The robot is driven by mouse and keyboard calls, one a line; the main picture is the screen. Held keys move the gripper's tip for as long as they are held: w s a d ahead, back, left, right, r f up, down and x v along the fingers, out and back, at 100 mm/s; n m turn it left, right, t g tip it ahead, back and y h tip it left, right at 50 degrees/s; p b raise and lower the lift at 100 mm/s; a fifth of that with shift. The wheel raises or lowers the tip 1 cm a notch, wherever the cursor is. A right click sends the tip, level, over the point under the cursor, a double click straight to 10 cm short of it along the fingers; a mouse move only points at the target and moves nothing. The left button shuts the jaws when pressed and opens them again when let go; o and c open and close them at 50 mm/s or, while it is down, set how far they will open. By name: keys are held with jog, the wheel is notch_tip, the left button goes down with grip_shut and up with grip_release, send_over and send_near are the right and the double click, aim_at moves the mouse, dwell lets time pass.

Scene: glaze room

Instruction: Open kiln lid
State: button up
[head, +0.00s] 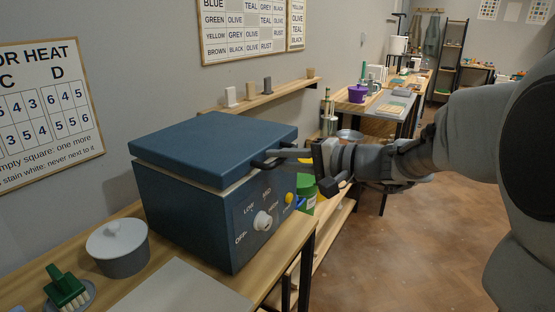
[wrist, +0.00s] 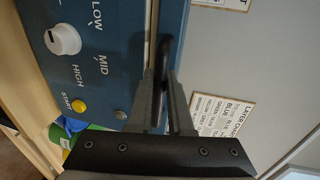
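The kiln (head: 185,215) is a dark blue box on the wooden bench, with a blue lid (head: 215,140) lying over its top. A thin pale band shows between lid and body; I cannot tell whether the lid is slightly raised. A black bar handle (head: 262,163) sticks out from the lid's front edge. My gripper (head: 288,156) is at this handle, reaching in from the right. In the wrist view the handle (wrist: 163,52) runs between my two fingers (wrist: 166,100), which are close together on it. The kiln's white dial (wrist: 62,39) and yellow start button (wrist: 78,105) are beside them.
A lidded grey pot (head: 118,252) and a green brush (head: 65,287) stand on the bench left of the kiln. A wall shelf (head: 262,97) with small test pieces runs behind the lid. A green container (head: 306,195) is below my gripper. Open floor lies at right.

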grip_shut()
dwell(1.0)
jog(key=shift+r, duration=0.15)
